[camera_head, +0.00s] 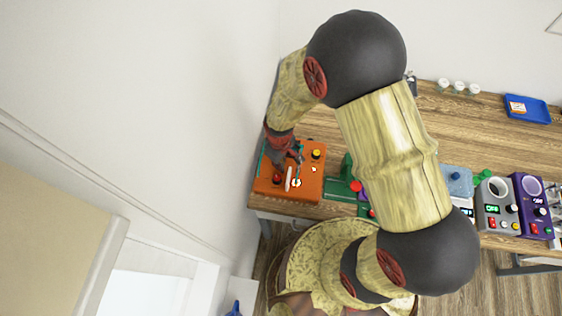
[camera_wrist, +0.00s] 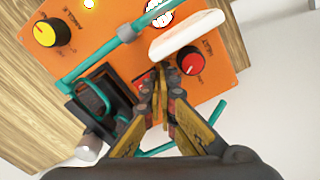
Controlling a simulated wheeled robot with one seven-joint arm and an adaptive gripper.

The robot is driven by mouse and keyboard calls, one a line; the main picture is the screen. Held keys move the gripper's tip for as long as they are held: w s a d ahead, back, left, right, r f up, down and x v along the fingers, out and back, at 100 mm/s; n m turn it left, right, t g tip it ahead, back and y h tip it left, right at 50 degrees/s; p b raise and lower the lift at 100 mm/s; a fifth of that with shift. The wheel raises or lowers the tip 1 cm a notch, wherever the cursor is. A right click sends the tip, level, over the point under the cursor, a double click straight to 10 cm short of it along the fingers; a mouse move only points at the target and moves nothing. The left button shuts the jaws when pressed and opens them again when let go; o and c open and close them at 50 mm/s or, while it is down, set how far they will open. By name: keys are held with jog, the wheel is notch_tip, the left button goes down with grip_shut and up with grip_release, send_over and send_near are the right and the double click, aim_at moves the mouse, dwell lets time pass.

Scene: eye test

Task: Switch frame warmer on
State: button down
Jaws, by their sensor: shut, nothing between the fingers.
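The orange unit (camera_head: 311,187) that I take for the frame warmer sits at the left end of the wooden table; its panel fills much of the wrist view (camera_wrist: 213,82). It carries a yellow knob (camera_wrist: 46,33) marked ANGLE, a red knob (camera_wrist: 192,64) beside lettering that seems to read HEAT, a white elongated piece (camera_wrist: 187,38) and teal tubing (camera_wrist: 94,61). My gripper (camera_wrist: 167,82) is shut and empty, its fingertips over the panel beside a small red-and-dark part (camera_wrist: 145,78), perhaps a switch. Contact cannot be told, and the fingers partly hide this part.
A dark block (camera_wrist: 100,100) on the unit is close to my fingers. Green equipment (camera_head: 340,188) stands right of the unit. A grey device (camera_head: 497,205) and a purple device (camera_head: 531,205) stand farther right. A blue tray (camera_head: 527,108) lies at the back right. A wall borders the left.

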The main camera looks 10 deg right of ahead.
notch_tip(320, 180, up, 7)
jog(key=p, duration=0.4)
jog(key=shift+f, duration=0.15)
dwell(0.6)
jog(key=s+d+r+m+t+b, duration=0.2)
jog(key=s+d+r+m+b, duration=0.2)
jog(key=s+d+r+b, duration=0.2)
jog(key=s+d+r+m+t+b, duration=0.3)
jog(key=s+d+r+b, duration=0.3)
jog(key=r+b, duration=0.5)
jog(key=m+b, duration=0.1)
jog(key=b, duration=0.2)
jog(key=shift+r+t, duration=0.2)
jog(key=shift+t, duration=0.1)
